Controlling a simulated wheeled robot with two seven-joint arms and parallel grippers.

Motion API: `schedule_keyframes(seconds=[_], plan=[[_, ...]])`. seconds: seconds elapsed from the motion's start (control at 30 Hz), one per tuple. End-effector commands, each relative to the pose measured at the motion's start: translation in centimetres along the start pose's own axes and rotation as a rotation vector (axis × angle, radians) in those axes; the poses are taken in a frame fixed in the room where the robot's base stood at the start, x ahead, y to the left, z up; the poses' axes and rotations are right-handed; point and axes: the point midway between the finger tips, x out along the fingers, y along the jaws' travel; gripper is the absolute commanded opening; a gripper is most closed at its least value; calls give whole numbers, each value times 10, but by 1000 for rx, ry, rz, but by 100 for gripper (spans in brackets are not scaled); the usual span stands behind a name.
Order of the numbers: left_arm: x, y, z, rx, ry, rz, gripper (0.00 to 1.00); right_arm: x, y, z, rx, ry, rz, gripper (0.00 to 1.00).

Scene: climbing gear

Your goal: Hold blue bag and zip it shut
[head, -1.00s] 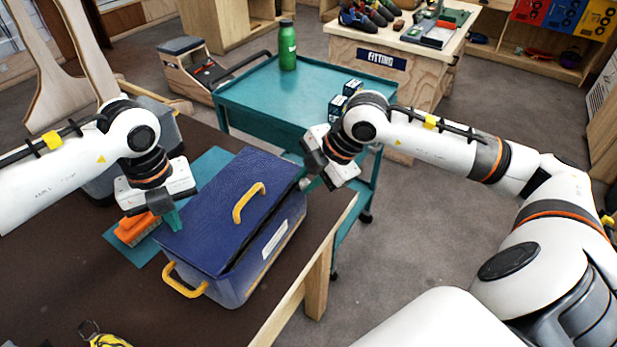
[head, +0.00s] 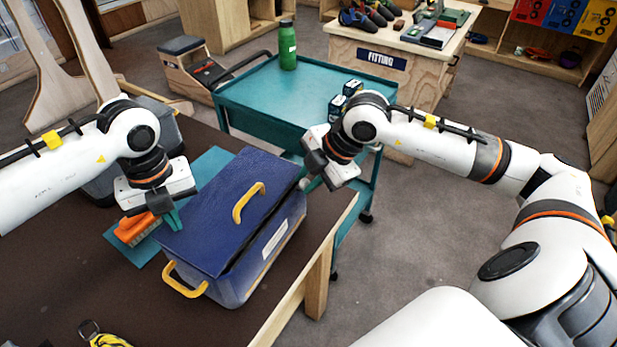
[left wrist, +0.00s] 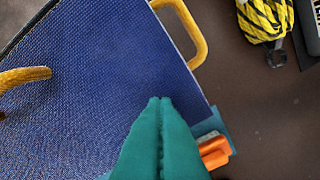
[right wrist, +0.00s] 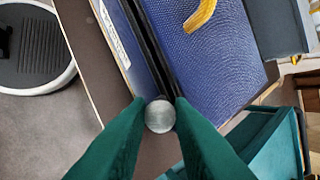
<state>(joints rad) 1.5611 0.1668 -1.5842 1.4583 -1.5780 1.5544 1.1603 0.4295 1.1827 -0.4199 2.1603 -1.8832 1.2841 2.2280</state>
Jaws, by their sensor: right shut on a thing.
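The blue bag (head: 215,220) stands on the brown table with its lid lying over the top. A dark gap shows between lid and body along its right side, and in the right wrist view (right wrist: 112,45). A yellow handle (head: 248,202) is on the lid. My right gripper (head: 306,184) is at the bag's far right corner, shut on a round silvery piece (right wrist: 160,116), seemingly the zip pull, at the end of the gap. My left gripper (head: 175,222) is at the lid's left edge, its green fingers together (left wrist: 160,100); whether they touch the lid is unclear.
An orange brush (head: 136,228) lies on a teal mat (head: 212,165) left of the bag. Yellow-black rope (left wrist: 264,18) lies near the table's front. A teal cart (head: 260,95) with a green bottle (head: 287,45) stands behind. The table's right edge is close to the bag.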

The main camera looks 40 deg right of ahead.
Motion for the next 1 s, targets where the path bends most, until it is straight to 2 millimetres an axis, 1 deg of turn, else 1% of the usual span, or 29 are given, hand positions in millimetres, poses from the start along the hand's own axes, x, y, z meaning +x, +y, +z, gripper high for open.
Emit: schedule_keyframes(seconds=[0.47, 1.0], plan=[[1, 0, 0, 0, 0, 0, 0, 0, 0, 0, 0, 0, 1, 0], [11, 0, 0, 0, 0, 0, 0, 0, 0, 0, 0, 0, 1, 0]])
